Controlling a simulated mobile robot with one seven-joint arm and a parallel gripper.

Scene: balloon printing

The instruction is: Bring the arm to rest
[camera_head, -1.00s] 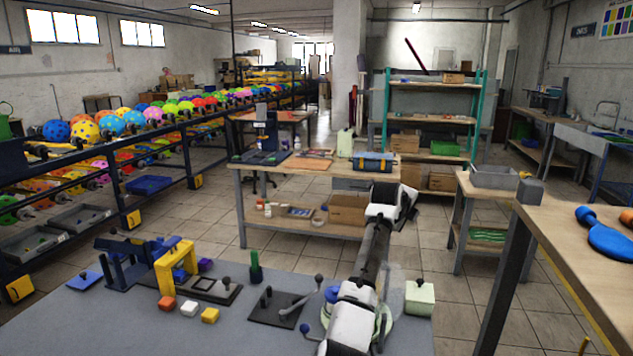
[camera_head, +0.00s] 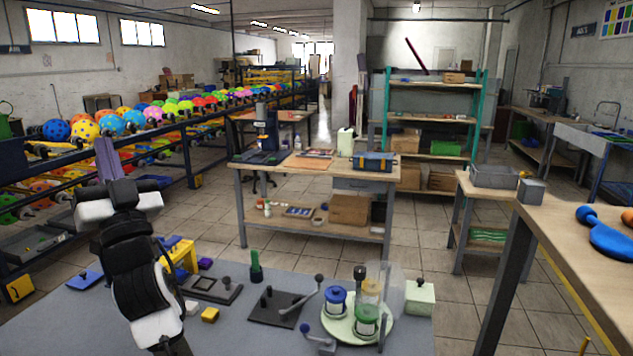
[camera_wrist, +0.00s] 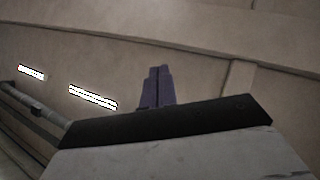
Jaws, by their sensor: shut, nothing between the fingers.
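My arm (camera_head: 140,280) stands folded upward at the left of the grey worktable (camera_head: 250,335) in the head view. My gripper (camera_head: 106,158) points up at its top, in front of the balloon racks. Its purple-grey fingers are together with nothing between them. In the wrist view the gripper (camera_wrist: 157,86) also shows shut and empty, against the ceiling and wall with strip lights. The arm hides part of the yellow press frame and the table's left side.
On the worktable are a yellow frame (camera_head: 183,256), a yellow block (camera_head: 210,314), a dark plate with a lever (camera_head: 280,308), and a round pale stand with ink jars (camera_head: 357,318). A pale green box (camera_head: 419,297) stands to its right. A wooden table (camera_head: 580,255) is at right.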

